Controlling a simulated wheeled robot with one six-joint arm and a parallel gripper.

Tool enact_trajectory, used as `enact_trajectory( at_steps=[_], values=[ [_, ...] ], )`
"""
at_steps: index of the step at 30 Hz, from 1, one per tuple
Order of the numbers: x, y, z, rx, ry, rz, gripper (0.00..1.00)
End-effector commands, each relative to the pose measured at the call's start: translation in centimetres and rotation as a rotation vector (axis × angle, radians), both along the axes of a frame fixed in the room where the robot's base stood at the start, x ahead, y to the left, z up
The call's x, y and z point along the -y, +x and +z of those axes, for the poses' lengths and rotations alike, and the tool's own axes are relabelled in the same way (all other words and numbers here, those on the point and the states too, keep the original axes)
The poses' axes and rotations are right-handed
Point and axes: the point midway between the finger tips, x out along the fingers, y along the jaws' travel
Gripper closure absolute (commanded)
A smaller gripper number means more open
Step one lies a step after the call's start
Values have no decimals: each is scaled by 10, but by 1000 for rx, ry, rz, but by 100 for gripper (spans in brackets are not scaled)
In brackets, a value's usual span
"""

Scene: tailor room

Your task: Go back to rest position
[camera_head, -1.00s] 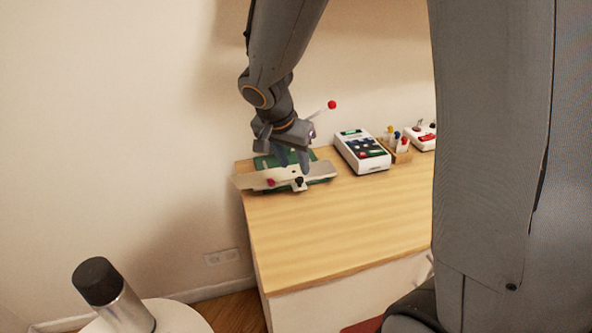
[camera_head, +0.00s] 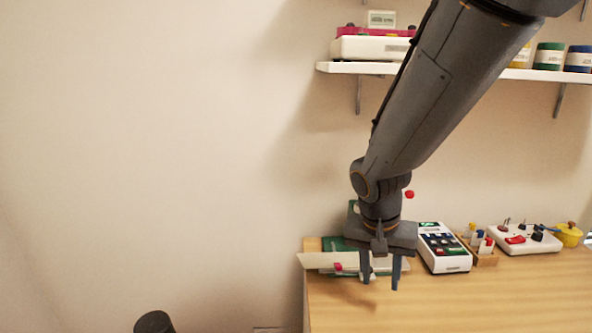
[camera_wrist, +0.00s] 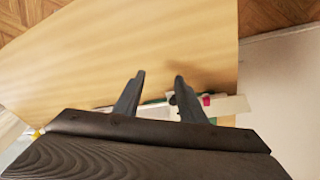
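My gripper (camera_head: 381,284) hangs above the left end of the wooden table (camera_head: 450,305). Its two fingers are apart with nothing between them; they also show apart in the wrist view (camera_wrist: 158,80). Behind it in the head view, a flat pale board (camera_head: 318,261) with a red knob (camera_head: 338,267) lies over a green thing at the table's back left. The gripper partly hides both. In the wrist view the pale board (camera_wrist: 232,106) shows beyond the fingers.
A white button box (camera_head: 452,264), a small wooden holder (camera_head: 487,259) and a white switch panel (camera_head: 520,240) stand along the back. A yellow pot (camera_head: 569,235) is at far right. A wall shelf (camera_head: 355,68) holds boxes and jars. The table's front is clear.

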Motion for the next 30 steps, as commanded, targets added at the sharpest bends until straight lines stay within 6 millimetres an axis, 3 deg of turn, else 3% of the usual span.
enact_trajectory(
  at_steps=[6, 12, 18, 30],
  values=[
    [5, -51, -11, -99, 64, 221, 63],
    [3, -82, -18, -138, 117, 386, 63],
    [1, -93, -20, -146, 138, 457, 63],
    [1, -93, -20, -148, 139, 462, 63]
  ],
)
